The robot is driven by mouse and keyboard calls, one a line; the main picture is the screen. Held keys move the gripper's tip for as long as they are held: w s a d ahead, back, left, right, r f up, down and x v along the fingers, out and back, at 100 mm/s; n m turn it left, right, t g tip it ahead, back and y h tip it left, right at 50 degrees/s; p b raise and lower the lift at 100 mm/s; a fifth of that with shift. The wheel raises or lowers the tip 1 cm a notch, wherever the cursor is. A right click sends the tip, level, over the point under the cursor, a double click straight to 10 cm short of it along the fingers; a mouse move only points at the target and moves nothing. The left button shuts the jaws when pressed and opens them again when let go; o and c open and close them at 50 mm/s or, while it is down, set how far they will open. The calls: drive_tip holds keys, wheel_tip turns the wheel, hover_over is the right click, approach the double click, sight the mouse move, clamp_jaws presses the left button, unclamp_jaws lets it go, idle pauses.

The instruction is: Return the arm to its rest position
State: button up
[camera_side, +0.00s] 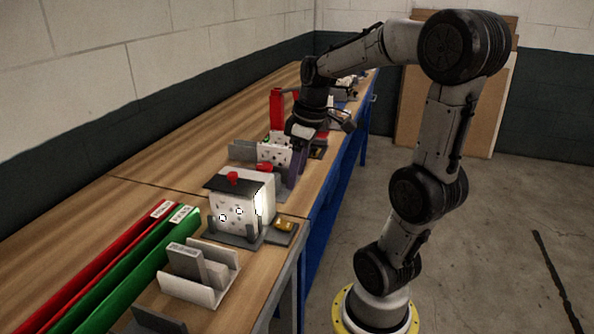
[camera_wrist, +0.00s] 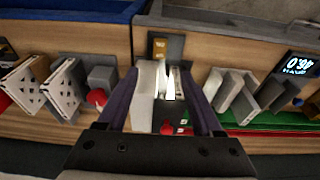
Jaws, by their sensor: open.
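My gripper (camera_side: 293,168) is open, its dark purple fingers pointing down over the bench by the upper far side of a white box (camera_side: 232,212). The box has a dark lid with a red knob (camera_side: 232,177) and stands in a grey holder (camera_side: 237,240). In the wrist view the fingers of my gripper (camera_wrist: 166,84) are spread wide with the white box (camera_wrist: 144,95) seen between them. Nothing is gripped. I cannot tell whether a finger touches the box.
Grey holders with a slab (camera_side: 185,262) stand nearer the camera, beside green (camera_side: 160,255) and red (camera_side: 105,250) bars. White dotted panels (camera_side: 273,154) and a red upright part (camera_side: 277,110) stand farther along the bench. A small display (camera_wrist: 299,65) shows at right in the wrist view.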

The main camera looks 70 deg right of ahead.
idle(0.3)
drive_tip(key=s+a+t, duration=0.1)
drive_tip(key=s+a, duration=0.1)
drive_tip(key=a, duration=0.5)
drive_tip(key=s+a+t, duration=0.2)
drive_tip(key=s+a, duration=0.1)
drive_tip(key=a, duration=0.5)
drive_tip(key=shift+a+r, duration=0.25)
drive_tip(key=shift+r, duration=0.1)
